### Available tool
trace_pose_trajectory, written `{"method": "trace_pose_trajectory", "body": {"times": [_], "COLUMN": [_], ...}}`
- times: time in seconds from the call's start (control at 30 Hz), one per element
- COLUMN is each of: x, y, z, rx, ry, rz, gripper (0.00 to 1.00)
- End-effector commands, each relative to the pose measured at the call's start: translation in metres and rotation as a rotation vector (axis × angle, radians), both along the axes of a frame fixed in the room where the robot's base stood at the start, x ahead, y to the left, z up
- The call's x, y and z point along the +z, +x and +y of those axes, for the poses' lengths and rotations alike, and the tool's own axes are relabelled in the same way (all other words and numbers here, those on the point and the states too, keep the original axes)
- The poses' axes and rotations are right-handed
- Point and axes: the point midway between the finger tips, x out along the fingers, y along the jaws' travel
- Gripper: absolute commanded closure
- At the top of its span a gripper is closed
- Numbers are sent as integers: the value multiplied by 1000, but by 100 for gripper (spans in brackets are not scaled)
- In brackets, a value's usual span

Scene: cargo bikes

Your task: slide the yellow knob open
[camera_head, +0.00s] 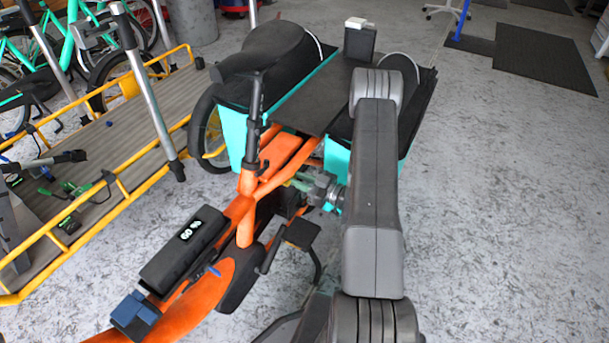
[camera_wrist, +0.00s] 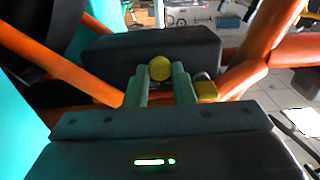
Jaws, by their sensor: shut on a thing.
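The round yellow knob (camera_wrist: 160,68) shows in the wrist view, in front of a black box (camera_wrist: 150,45) mounted on the bike. My gripper (camera_wrist: 161,80) has one teal finger on each side of the knob and is shut on it. In the head view my gripper (camera_head: 300,183) reaches in under the orange frame (camera_head: 262,180) of the bike, beside the seat tube.
A second yellow piece (camera_wrist: 206,91) sits just right of my fingers. Orange frame tubes run close on both sides. In the head view a black pedal (camera_head: 302,233) is just below my gripper, and a black saddle (camera_head: 250,62) is above. Open floor lies to the right.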

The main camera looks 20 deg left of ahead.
Motion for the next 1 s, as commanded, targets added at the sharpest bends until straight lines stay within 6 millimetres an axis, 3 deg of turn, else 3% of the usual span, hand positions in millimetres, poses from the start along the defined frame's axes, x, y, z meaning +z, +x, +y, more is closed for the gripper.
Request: {"method": "trace_pose_trajectory", "body": {"times": [0.1,0.4,0.43,0.5,0.53,0.83,1.0], "x": [0,-1,-1,-1,0,0,0], "y": [-12,-15,-15,-14,-14,-13,-13], "z": [1,1,1,1,1,-1,-14], "rx": [1,4,4,4,3,0,-3], "ry": [-1,-2,-3,-2,-2,-1,-2], "rz": [1,3,3,3,2,0,1], "gripper": [100,100,72,58,56,56,56]}}
